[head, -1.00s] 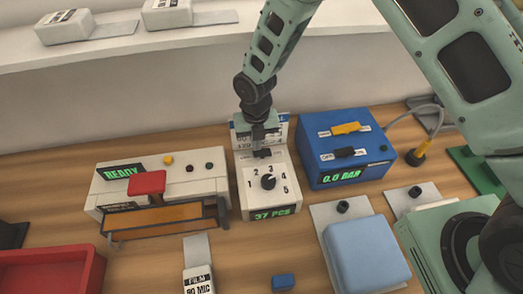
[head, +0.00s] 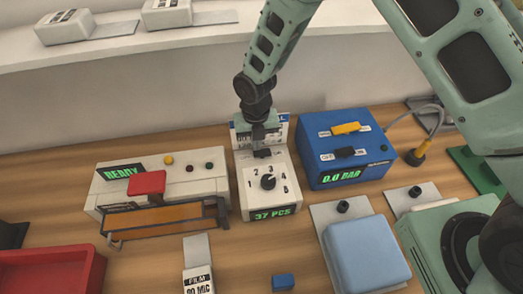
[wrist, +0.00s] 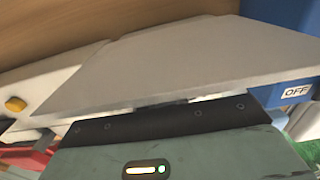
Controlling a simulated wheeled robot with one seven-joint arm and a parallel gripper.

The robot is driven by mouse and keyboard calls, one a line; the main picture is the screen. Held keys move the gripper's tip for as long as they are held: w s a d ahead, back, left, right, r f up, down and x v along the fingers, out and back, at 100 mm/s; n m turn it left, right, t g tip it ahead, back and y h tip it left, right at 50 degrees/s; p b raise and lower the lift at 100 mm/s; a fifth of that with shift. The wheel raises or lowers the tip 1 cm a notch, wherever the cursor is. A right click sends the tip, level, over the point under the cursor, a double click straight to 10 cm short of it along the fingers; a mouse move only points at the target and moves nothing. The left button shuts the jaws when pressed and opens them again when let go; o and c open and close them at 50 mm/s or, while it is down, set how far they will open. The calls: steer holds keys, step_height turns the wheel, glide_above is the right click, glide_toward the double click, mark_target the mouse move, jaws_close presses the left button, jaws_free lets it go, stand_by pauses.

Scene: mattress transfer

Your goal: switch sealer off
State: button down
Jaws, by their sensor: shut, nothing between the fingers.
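The white machine with the green READY display (head: 122,171), a red handle (head: 147,183) and an orange bar (head: 160,217) looks like the sealer. A white dial unit (head: 245,200) stands to its right, with a black knob, numbers 1 to 5 and a 37 PCS display. My gripper (head: 259,146) is shut and empty, pointing down at the back of the dial unit, by a small black part (head: 263,154). I cannot tell whether it touches that part. In the wrist view an OFF label (wrist: 296,92) shows at the right; my fingertips are hidden there.
A blue box (head: 345,160) with yellow and black switches and a 0.0 BAR display stands close right of the dial unit. A red tray (head: 95,280) is at front left. A light blue block (head: 367,255) and a small blue block (head: 283,282) are in front.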

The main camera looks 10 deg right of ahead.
steer(key=shift+f+b, duration=0.65)
steer(key=shift+f, duration=0.3)
stand_by(0.5)
steer(key=shift+r+p, duration=2.4)
steer(key=shift+r, duration=1.1)
